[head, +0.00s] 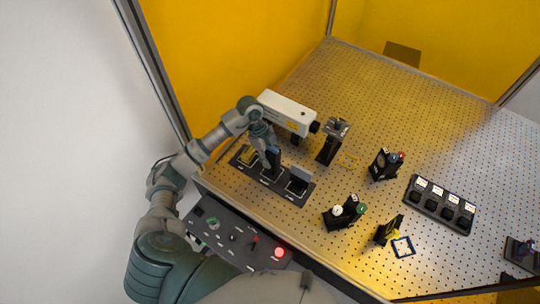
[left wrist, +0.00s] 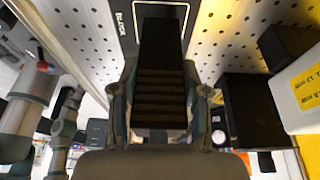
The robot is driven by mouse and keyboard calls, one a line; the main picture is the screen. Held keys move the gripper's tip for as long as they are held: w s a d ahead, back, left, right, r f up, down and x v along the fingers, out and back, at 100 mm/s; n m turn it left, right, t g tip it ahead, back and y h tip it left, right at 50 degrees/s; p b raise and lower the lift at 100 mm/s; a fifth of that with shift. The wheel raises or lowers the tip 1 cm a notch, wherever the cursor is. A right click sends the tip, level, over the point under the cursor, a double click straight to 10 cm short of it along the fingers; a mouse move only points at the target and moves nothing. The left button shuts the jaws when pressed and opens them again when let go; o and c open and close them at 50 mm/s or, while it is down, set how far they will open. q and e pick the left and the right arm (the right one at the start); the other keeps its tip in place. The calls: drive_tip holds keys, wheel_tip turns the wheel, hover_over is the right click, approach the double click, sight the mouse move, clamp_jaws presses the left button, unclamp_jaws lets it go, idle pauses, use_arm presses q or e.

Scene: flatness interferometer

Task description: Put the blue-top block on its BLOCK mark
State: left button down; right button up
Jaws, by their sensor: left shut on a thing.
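My left gripper (head: 268,143) reaches in from the left over the dark tray (head: 307,199). It is shut on the blue-top block (head: 273,155), which stands at the tray's middle place. In the left wrist view the dark block (left wrist: 160,75) is between the fingers of the left gripper (left wrist: 165,105). Beyond it a dark plate (left wrist: 127,22) shows a white outline and a partly covered label that seems to read BLOCK. I cannot tell whether the block touches the tray. My right gripper is not in view.
A white instrument (head: 287,112) stands behind. A control panel (head: 235,238) with a red lamp is in front. Mounted optics (head: 385,165) and a blue-outlined square (head: 402,247) lie right.

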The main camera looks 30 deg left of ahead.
use_arm(q)
drive_tip(key=shift+f, duration=0.55)
idle(0.4)
drive_tip(key=shift+c, duration=2.4)
unclamp_jaws()
drive_tip(key=shift+r+p, duration=3.15)
drive_tip(key=shift+r, duration=0.4)
